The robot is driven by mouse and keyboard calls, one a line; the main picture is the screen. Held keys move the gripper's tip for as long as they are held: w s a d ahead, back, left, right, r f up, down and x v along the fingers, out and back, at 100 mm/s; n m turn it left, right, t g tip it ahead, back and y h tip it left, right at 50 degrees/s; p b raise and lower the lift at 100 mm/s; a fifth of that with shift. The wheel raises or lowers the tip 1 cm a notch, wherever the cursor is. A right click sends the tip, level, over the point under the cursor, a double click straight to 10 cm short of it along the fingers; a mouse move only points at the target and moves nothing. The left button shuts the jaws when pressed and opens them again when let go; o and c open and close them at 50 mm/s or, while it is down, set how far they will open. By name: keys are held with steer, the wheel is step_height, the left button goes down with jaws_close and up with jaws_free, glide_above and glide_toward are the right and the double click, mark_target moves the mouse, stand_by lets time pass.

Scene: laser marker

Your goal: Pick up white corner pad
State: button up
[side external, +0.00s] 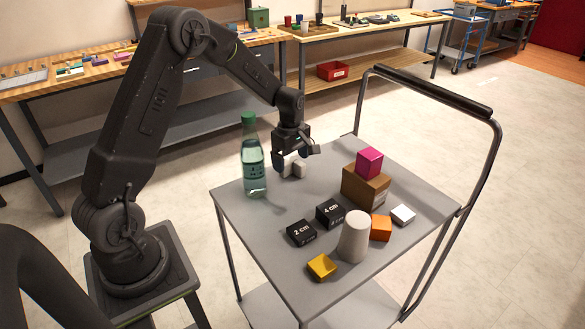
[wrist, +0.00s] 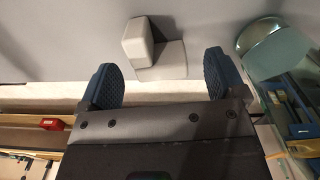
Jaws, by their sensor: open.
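The white corner pad (side external: 299,168) stands on the grey trolley top near its back left edge. In the wrist view, the corner pad (wrist: 152,47) shows as an upright block joined to a low flat part. My gripper (side external: 290,164) is right at the pad, with its fingers pointing down and partly hiding it in the side view. In the wrist view, the gripper (wrist: 160,78) is open, its two dark blue fingertips wide apart. The pad appears centred between them but just beyond the tips. I cannot tell whether either finger touches it.
A green-capped bottle (side external: 253,165) stands close to my gripper; it also shows in the wrist view (wrist: 275,50). A cardboard box (side external: 363,188) carries a magenta block (side external: 369,162). Black blocks (side external: 330,212), a white cup (side external: 354,237), and orange (side external: 381,228), yellow (side external: 321,266) and white blocks (side external: 402,215) stand further forward.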

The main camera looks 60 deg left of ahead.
mark_target(291, 162)
steer(key=shift+a+f, duration=0.1)
steer(key=shift+f, duration=1.4)
steer(key=shift+c, duration=0.3)
steer(key=c, duration=0.9)
